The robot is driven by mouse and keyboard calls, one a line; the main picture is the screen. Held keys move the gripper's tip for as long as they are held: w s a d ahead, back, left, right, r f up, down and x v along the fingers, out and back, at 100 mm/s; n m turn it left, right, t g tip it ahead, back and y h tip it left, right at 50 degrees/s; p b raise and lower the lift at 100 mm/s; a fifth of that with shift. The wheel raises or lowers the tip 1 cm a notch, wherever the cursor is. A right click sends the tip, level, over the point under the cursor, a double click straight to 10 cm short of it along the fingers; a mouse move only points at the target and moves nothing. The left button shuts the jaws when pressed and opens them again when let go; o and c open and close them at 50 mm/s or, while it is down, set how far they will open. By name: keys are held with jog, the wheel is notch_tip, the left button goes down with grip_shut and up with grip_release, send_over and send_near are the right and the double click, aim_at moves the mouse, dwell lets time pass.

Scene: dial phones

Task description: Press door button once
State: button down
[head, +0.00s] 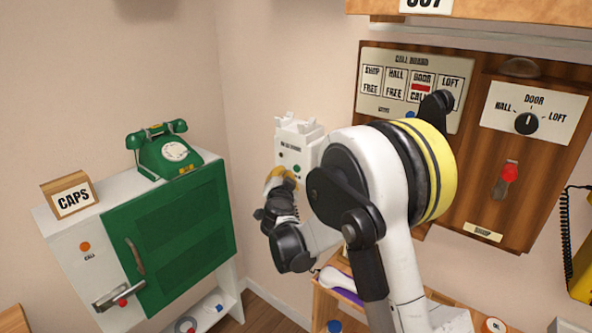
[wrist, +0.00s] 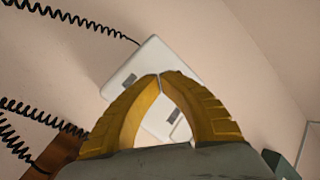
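The call board (head: 375,103) on the wooden wall panel has windows marked SHOP FREE, HALL FREE, DOOR CALL and LOFT. The door window (head: 422,87) shows a red bar. A blue button (head: 410,114) shows below it; my arm hides the board's lower right. A white wall unit (head: 312,146) with small dark and green buttons hangs left of my arm; its label is too small to read. My gripper (head: 274,176) is in front of its lower part; contact cannot be told. In the wrist view, the yellow fingertips (wrist: 160,75) meet, with nothing visible between them, before a white casing (wrist: 155,72).
A selector dial (head: 526,123) marked HALL, DOOR, LOFT is at right, above a red-tipped switch (head: 510,173). A green phone (head: 165,152) and a CAPS box (head: 72,196) stand on the cabinet (head: 180,240) at left. Coiled cords (wrist: 70,20) cross the wrist view's left.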

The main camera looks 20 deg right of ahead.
jog(key=shift+w+d, duration=0.35)
jog(key=shift+d, duration=0.1)
dwell(1.2)
jog(key=shift+w+d, duration=0.2)
jog(key=shift+d, duration=0.15)
jog(key=shift+w+d, duration=0.25)
jog(key=shift+d, duration=0.05)
dwell(0.7)
jog(key=shift+a, duration=0.1)
jog(key=shift+s+a, duration=0.5)
jog(key=shift+a, duration=0.05)
jog(key=shift+a, duration=0.1)
jog(key=s+a, duration=0.1)
jog(key=a, duration=0.1)
jog(key=s+a+b, duration=0.1)
jog(key=s, duration=0.1)
jog(key=shift+a, duration=0.4)
